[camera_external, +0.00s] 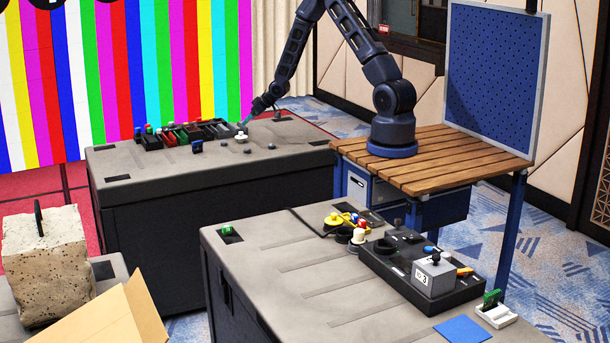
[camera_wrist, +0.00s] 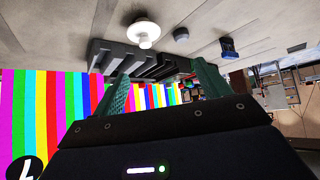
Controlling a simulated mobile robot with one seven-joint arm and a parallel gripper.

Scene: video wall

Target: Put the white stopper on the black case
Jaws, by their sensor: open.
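The white stopper (camera_external: 241,138) stands on the grey top of the far large black-sided case (camera_external: 215,195), just below my gripper (camera_external: 243,126). In the wrist view the white stopper (camera_wrist: 143,33) shows with a round knob and a wider base, beyond the fingertips and apart from them. My gripper (camera_wrist: 162,72) is open and empty, its two green fingers spread apart. A low black slotted holder (camera_wrist: 130,60) lies beside the stopper; it also shows in the external view (camera_external: 217,128). I cannot tell which black item the task means.
A small blue block (camera_external: 197,146) and dark round pieces (camera_external: 271,146) lie near the stopper. Red and green items fill the black tray (camera_external: 168,137) at left. The near case (camera_external: 290,275) carries a black tray (camera_external: 383,268) with a grey box (camera_external: 434,276).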

